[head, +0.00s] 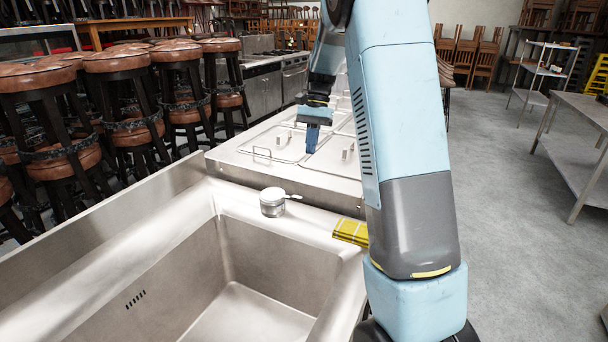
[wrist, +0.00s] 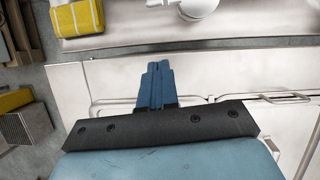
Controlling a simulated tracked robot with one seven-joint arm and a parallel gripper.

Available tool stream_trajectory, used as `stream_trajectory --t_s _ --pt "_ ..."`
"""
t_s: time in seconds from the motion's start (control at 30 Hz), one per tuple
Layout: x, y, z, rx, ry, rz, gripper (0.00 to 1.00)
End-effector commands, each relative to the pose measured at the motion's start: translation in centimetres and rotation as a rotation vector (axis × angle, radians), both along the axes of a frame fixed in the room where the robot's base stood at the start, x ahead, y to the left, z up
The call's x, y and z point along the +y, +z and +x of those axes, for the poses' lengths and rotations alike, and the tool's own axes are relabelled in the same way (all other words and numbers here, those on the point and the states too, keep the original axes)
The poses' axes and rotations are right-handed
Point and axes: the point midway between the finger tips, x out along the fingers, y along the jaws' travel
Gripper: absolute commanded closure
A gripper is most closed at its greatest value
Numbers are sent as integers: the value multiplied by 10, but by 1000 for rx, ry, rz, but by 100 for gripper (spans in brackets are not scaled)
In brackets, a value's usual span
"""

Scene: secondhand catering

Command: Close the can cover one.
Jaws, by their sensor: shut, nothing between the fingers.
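Several flat steel covers with thin bar handles lie in the top of the steel counter unit; one cover (head: 285,143) is at the left front and another (head: 338,155) to its right. I cannot tell which is can cover one. The covers look flat and closed in the head view, though my arm hides part of the right side. My gripper (head: 312,150) is shut and empty, its blue fingers pointing down over the covers between two handles. In the wrist view the shut fingers (wrist: 155,68) stand out over the pale steel top, with a handle (wrist: 287,97) to their right.
A steel sink (head: 190,265) lies in front. A small round pot with a white handle (head: 272,204) and a yellow cloth or sponge (head: 351,232) sit on its rim. Brown-topped stools (head: 120,62) crowd the left. A steel table (head: 580,108) stands right, with open floor before it.

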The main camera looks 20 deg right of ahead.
Motion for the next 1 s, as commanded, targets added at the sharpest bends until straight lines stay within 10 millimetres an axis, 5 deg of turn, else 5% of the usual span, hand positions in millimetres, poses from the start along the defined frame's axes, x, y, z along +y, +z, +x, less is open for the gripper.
stream_trajectory --t_s 0.63,1.0 --pt "24 -93 -30 5 0 0 100" --pt "46 -91 -58 -1 -1 -1 100"
